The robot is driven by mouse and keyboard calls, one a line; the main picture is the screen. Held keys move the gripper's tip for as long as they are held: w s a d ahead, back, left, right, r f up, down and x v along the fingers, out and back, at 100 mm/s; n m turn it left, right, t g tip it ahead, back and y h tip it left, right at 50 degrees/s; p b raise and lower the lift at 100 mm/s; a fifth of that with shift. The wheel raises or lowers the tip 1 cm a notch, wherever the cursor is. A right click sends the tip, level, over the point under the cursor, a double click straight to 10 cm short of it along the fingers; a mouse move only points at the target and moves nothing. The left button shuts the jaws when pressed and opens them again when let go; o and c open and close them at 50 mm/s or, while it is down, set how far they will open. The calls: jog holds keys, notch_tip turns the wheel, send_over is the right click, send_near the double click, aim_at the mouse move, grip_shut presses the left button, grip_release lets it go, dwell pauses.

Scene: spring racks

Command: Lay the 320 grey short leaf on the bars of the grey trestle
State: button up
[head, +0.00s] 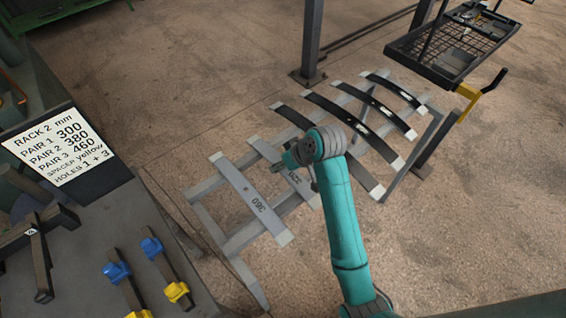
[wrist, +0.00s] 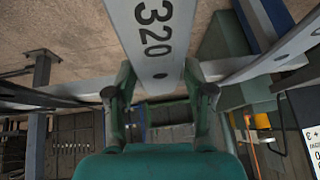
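The grey trestle (head: 240,241) stands on the floor in the middle of the head view, its two long bars running up to the right. The 320 grey short leaf (head: 268,153) lies across the bars or just above them; I cannot tell if it touches. It is roughly parallel to the grey 360 leaf (head: 240,190) on its left. My gripper (head: 291,159) is over the 320 leaf, hiding part of it. In the wrist view my gripper (wrist: 158,72) has a fingertip against each long edge of the 320 leaf (wrist: 157,35) and appears shut on it.
Several dark leaves, one of them here (head: 340,115), lie across the trestle to the right. A post (head: 312,40) stands behind. A bench at left holds a sign (head: 58,145) and blue and yellow clamps (head: 117,272). A black mesh tray (head: 450,45) is at upper right.

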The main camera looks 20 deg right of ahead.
jog(key=shift+o, duration=1.2)
jog(key=shift+f, duration=0.1)
jog(key=v, duration=1.2)
